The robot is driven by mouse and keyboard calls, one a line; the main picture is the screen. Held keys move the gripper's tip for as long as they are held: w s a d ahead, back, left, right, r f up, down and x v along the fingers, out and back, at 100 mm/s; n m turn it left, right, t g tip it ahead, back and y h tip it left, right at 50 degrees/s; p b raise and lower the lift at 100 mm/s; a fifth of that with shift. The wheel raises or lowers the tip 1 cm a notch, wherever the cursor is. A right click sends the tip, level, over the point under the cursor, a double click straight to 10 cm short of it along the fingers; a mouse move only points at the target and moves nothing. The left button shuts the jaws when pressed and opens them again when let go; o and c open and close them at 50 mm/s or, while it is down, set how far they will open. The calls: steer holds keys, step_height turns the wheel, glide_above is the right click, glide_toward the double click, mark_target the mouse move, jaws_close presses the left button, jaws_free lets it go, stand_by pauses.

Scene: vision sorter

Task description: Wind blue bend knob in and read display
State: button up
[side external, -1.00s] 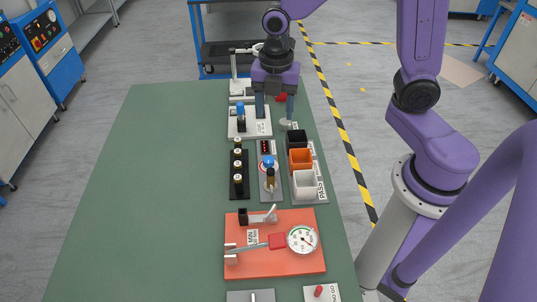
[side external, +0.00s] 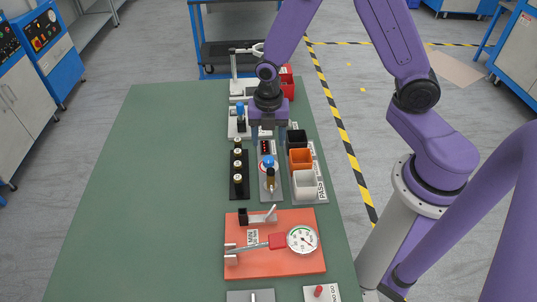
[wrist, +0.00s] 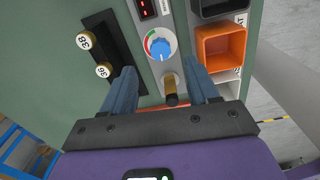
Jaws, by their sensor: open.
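A blue knob with a coloured dial (wrist: 162,46) sits on a narrow grey panel; it also shows in the side view (side external: 269,161). A small dark display with red digits (wrist: 147,8) is on the same panel; its reading is too small to tell. A brass-coloured cylinder with a dark end (wrist: 171,84) stands beside the knob on the panel. My gripper (side external: 268,139) is open and empty above the panel. In the wrist view my fingers (wrist: 162,78) are spread either side of the cylinder, apart from the knob. Another blue-topped part (side external: 240,110) stands on a white plate farther back.
A black rack with several numbered brass-topped pieces (wrist: 99,49) is left of the panel. Black, orange (side external: 301,159) and white (side external: 305,182) bins stand to its right. An orange board with a round gauge (side external: 302,240) lies nearer the camera. The table's left side is clear.

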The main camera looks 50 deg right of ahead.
mark_target(268, 158)
steer(key=shift+f, duration=3.6)
steer(key=c, duration=1)
